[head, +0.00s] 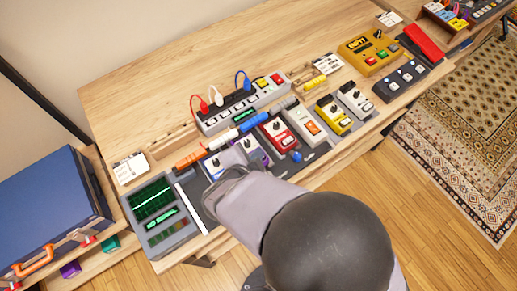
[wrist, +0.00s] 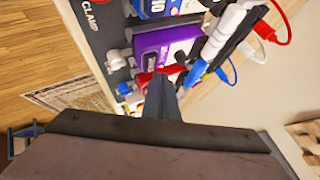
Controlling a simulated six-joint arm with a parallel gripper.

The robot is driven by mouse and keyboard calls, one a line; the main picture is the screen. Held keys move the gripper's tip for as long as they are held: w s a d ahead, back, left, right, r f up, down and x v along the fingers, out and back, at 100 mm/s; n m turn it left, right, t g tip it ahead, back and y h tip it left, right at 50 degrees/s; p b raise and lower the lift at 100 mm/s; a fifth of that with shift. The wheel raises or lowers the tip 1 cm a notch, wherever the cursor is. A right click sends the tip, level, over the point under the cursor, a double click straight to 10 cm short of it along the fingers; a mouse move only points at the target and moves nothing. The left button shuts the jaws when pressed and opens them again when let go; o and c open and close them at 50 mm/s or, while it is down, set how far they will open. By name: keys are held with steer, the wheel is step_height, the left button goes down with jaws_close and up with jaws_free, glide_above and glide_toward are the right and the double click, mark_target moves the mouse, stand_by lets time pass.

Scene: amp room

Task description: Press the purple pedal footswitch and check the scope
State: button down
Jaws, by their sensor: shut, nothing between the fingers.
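The purple pedal (head: 262,155) stands in the row of pedals on the table, partly hidden by my arm in the head view. In the wrist view the purple pedal (wrist: 168,42) lies just beyond my fingertips, with a blue pedal and a red one beside it. My gripper (wrist: 163,88) is shut and empty, its fingers close to the purple pedal; whether they touch it I cannot tell. Metal footswitches (wrist: 117,60) show left of the pedals. The scope (head: 158,215) stands at the table's left front, its upper screen showing a nearly flat green line.
A power strip (head: 240,103) with red, white and blue plugs lies behind the pedals. Orange, white and blue cable jacks crowd the row's back edge. More pedals (head: 333,113) stand to the right. The table's back (head: 170,80) is bare wood.

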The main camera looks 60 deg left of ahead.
steer(key=shift+f, duration=0.2)
steer(key=shift+f, duration=0.25)
steer(key=shift+f+b, duration=0.45)
steer(key=shift+f, duration=0.05)
stand_by(1.0)
steer(key=shift+r, duration=0.15)
stand_by(0.3)
steer(key=shift+r+p, duration=0.75)
steer(key=shift+p, duration=0.3)
steer(key=shift+r, duration=0.1)
step_height(320, 180, up, 5)
steer(key=p, duration=0.5)
stand_by(0.5)
